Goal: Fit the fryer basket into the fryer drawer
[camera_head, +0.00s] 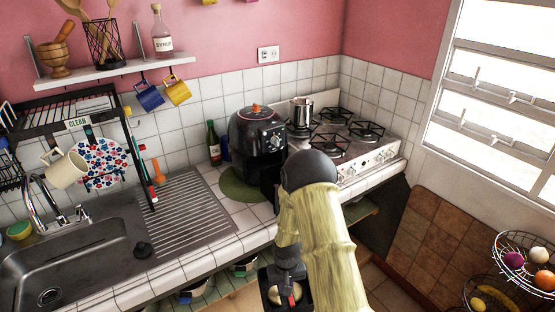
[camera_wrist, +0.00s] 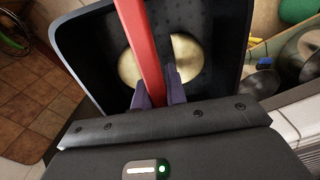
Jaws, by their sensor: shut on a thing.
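The black fryer basket (camera_wrist: 215,25) fills the middle of the wrist view. It has a dotted floor, a red handle (camera_wrist: 140,45) and a round golden item (camera_wrist: 187,60) inside. My gripper (camera_wrist: 163,88) is shut on the red handle. In the head view the basket (camera_head: 303,284) hangs low in front of the counter, partly behind my arm. The black air fryer (camera_head: 255,135) stands on the counter, left of the stove. My arm covers its lower right, so I cannot tell the state of the fryer drawer.
A gas stove (camera_head: 350,135) with a small metal pot (camera_head: 301,112) is right of the fryer. A sink (camera_head: 75,255) and dish rack are at left. Pots stand on the open shelf (camera_head: 215,285) under the counter. Fruit baskets (camera_head: 525,265) are at lower right.

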